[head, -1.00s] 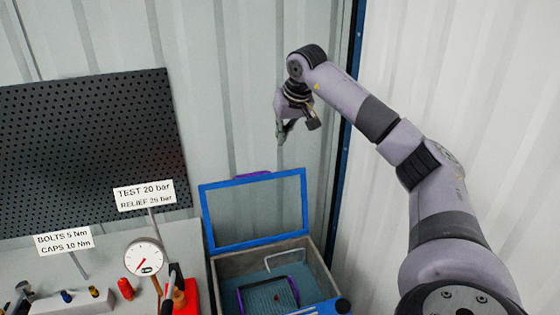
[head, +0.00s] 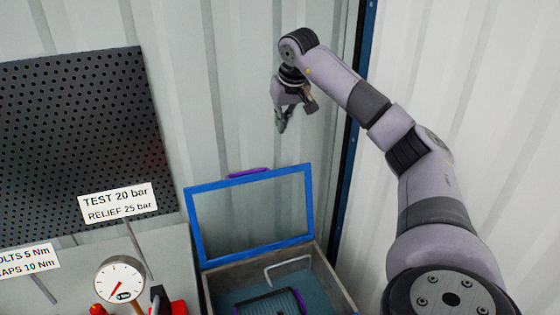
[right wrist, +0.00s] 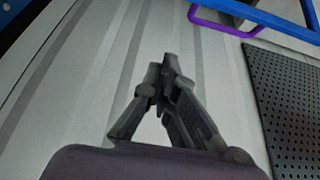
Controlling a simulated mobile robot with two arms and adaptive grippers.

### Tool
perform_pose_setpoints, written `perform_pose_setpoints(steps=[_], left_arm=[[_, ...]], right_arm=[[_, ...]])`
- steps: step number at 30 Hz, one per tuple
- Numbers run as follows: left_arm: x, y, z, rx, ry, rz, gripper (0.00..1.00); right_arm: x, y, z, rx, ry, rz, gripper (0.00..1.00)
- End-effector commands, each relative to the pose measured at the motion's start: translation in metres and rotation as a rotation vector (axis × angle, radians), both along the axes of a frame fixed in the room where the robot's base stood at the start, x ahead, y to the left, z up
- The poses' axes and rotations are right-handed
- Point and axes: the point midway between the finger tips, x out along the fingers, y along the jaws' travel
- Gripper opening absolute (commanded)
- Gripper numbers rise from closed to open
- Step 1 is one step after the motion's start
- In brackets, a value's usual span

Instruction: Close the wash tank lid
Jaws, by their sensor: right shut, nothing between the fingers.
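The wash tank (head: 328,283) is a grey open box at the bottom of the head view. Its lid (head: 190,226), a blue frame with a clear pane, stands raised at the tank's back edge. A purple handle (head: 247,173) sits on the lid's top edge. It also shows in the right wrist view (right wrist: 228,27), at the top beside the blue frame (right wrist: 275,22). My right gripper (head: 281,129) is above and behind the lid, apart from it, with its fingers (right wrist: 165,62) together and empty. My left gripper is out of view.
Inside the tank are a bent grey wire handle (head: 268,270) and a dark ribbed item (head: 270,304). A pressure gauge (head: 120,280), a sign (head: 118,203) and a black pegboard (head: 75,140) are to the left. Corrugated walls stand close behind and right.

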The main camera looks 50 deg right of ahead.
Motion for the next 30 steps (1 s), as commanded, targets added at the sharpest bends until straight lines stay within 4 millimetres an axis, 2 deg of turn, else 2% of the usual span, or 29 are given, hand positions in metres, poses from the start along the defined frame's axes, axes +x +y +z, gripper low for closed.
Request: perform_pose_setpoints(steps=[1, 3, 9, 16, 28, 30], left_arm=[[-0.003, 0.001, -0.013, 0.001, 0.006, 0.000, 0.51], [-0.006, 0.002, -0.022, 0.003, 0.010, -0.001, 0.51], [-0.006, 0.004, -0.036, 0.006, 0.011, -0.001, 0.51], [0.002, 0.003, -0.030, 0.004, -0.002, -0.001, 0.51], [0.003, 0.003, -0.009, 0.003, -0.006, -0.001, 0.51], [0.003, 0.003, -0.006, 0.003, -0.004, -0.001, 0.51]], right_arm=[[0.000, 0.000, -0.013, 0.000, 0.000, 0.000, 0.00], [0.000, 0.000, -0.022, 0.000, 0.000, 0.000, 0.00], [0.000, 0.000, -0.036, 0.000, 0.000, 0.000, 0.00], [0.006, -0.004, -0.051, 0.001, 0.005, -0.001, 0.00], [0.037, -0.020, -0.127, 0.001, 0.005, -0.001, 0.00], [0.027, -0.017, -0.120, -0.003, 0.000, 0.001, 0.00]])
